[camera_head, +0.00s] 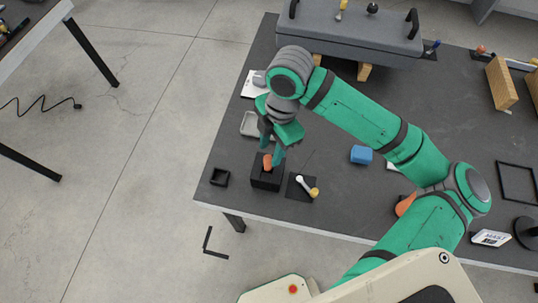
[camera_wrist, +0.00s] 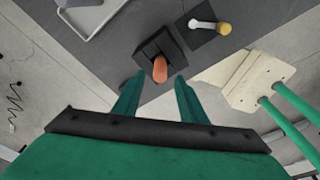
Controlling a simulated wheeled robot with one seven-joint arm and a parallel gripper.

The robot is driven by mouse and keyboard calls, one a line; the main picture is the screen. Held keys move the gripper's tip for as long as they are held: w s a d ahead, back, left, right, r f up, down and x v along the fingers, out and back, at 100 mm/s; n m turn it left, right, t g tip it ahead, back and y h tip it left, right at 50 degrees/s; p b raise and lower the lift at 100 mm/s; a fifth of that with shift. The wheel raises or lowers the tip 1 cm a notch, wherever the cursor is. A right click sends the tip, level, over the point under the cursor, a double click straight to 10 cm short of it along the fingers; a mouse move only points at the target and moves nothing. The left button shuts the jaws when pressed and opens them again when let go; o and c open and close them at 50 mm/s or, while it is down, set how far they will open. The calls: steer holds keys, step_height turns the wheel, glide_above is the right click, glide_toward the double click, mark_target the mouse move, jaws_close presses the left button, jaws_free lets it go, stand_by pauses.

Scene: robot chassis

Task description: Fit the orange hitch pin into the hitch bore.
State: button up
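The orange hitch pin (camera_head: 267,161) stands upright at a black block (camera_head: 266,180) near the table's front left; its lower end is hidden. It also shows in the wrist view (camera_wrist: 160,69), against the near side of the block (camera_wrist: 172,46). My gripper (camera_head: 272,154) is just above the pin and points down at it. Its two green fingers (camera_wrist: 159,79) are spread apart, with the pin's orange end between and beyond their tips; I see clear gaps on both sides. I cannot make out the hitch bore for certain.
A white pin with a yellow end (camera_head: 308,187) lies on a dark pad right of the block. A small black open box (camera_head: 220,177) is to its left, a grey tray (camera_head: 250,124) behind. A grey chassis (camera_head: 345,32) rests on wooden blocks at the back. A blue block (camera_head: 361,154) lies to the right.

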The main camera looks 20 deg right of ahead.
step_height(320, 180, up, 6)
steer(key=shift+d+r, duration=0.25)
steer(key=shift+d, duration=0.2)
steer(key=shift+w, duration=0.1)
